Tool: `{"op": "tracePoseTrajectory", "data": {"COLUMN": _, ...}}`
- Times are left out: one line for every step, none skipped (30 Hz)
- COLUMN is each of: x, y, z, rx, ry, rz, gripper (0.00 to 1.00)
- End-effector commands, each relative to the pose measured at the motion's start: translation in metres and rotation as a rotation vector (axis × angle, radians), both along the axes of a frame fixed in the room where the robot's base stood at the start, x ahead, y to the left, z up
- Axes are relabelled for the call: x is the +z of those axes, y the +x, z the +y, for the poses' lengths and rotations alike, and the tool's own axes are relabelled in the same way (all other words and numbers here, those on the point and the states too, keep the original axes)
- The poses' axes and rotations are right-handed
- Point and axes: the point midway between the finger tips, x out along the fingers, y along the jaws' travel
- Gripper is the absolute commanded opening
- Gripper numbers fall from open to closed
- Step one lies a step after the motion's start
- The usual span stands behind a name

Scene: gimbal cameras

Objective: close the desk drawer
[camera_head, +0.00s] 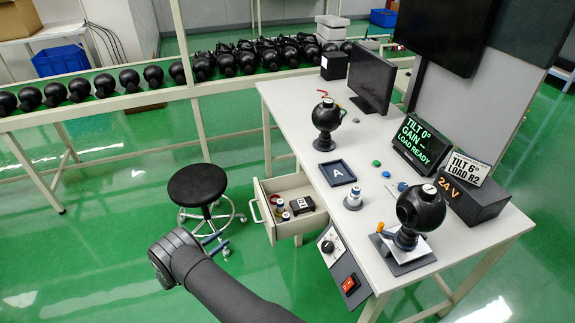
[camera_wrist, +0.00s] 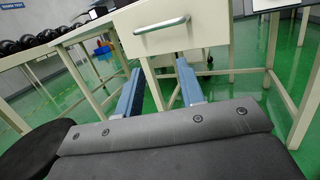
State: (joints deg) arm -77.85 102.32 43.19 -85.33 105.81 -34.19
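The desk drawer (camera_head: 286,218) stands pulled out from the left side of the white desk (camera_head: 268,88). Its pale front carries a bar handle (camera_head: 254,211). Inside lie small cylinders and a dark box. In the wrist view the drawer front (camera_wrist: 182,38) and its metal handle (camera_wrist: 161,25) are ahead at the top. My gripper (camera_wrist: 160,66) has two blue fingers that stand apart with nothing between them, below the handle and not visibly touching the drawer. In the head view my gripper (camera_head: 216,243) is partly hidden behind my arm, left of and lower than the drawer.
A black round stool (camera_head: 199,185) stands left of the drawer; its seat (camera_wrist: 30,152) shows at the lower left of the wrist view. The desk carries a monitor (camera_head: 373,80), black spherical cameras (camera_head: 327,117) and a tray marked A (camera_head: 337,173). Green floor (camera_head: 100,220) is open at left.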

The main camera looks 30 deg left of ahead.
Motion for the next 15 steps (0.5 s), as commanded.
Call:
{"op": "tracePoseTrajectory", "data": {"x": 0.004, "y": 0.005, "z": 0.001, "rx": 0.001, "ry": 0.031, "rz": 0.004, "gripper": 0.25}}
{"op": "tracePoseTrajectory", "data": {"x": 0.007, "y": 0.009, "z": 0.001, "rx": 0.004, "ry": 0.06, "rz": 0.01, "gripper": 0.2}}
{"op": "tracePoseTrajectory", "data": {"x": 0.01, "y": 0.015, "z": 0.001, "rx": 0.007, "ry": 0.111, "rz": 0.019, "gripper": 0.12}}
{"op": "tracePoseTrajectory", "data": {"x": 0.014, "y": 0.021, "z": 0.001, "rx": 0.008, "ry": 0.158, "rz": 0.028, "gripper": 0.06}}
{"op": "tracePoseTrajectory", "data": {"x": 0.018, "y": 0.027, "z": 0.001, "rx": 0.011, "ry": 0.215, "rz": 0.037, "gripper": 0.0}}
{"op": "tracePoseTrajectory", "data": {"x": 0.023, "y": 0.036, "z": 0.0, "rx": 0.01, "ry": 0.299, "rz": 0.05, "gripper": 0.0}}
{"op": "tracePoseTrajectory", "data": {"x": 0.027, "y": 0.043, "z": -0.001, "rx": 0.009, "ry": 0.368, "rz": 0.06, "gripper": 0.0}}
{"op": "tracePoseTrajectory", "data": {"x": 0.031, "y": 0.049, "z": -0.001, "rx": 0.005, "ry": 0.442, "rz": 0.069, "gripper": 0.0}}
{"op": "tracePoseTrajectory", "data": {"x": 0.037, "y": 0.058, "z": -0.003, "rx": -0.004, "ry": 0.541, "rz": 0.079, "gripper": 0.0}}
{"op": "tracePoseTrajectory", "data": {"x": 0.041, "y": 0.063, "z": -0.005, "rx": -0.013, "ry": 0.616, "rz": 0.086, "gripper": 0.0}}
{"op": "tracePoseTrajectory", "data": {"x": 0.044, "y": 0.068, "z": -0.006, "rx": -0.024, "ry": 0.692, "rz": 0.092, "gripper": 0.0}}
{"op": "tracePoseTrajectory", "data": {"x": 0.05, "y": 0.074, "z": -0.009, "rx": -0.043, "ry": 0.794, "rz": 0.097, "gripper": 0.0}}
{"op": "tracePoseTrajectory", "data": {"x": 0.054, "y": 0.079, "z": -0.01, "rx": -0.059, "ry": 0.87, "rz": 0.099, "gripper": 0.0}}
{"op": "tracePoseTrajectory", "data": {"x": 0.059, "y": 0.083, "z": -0.012, "rx": -0.077, "ry": 0.948, "rz": 0.101, "gripper": 0.0}}
{"op": "tracePoseTrajectory", "data": {"x": 0.065, "y": 0.087, "z": -0.015, "rx": -0.105, "ry": 1.052, "rz": 0.1, "gripper": 0.0}}
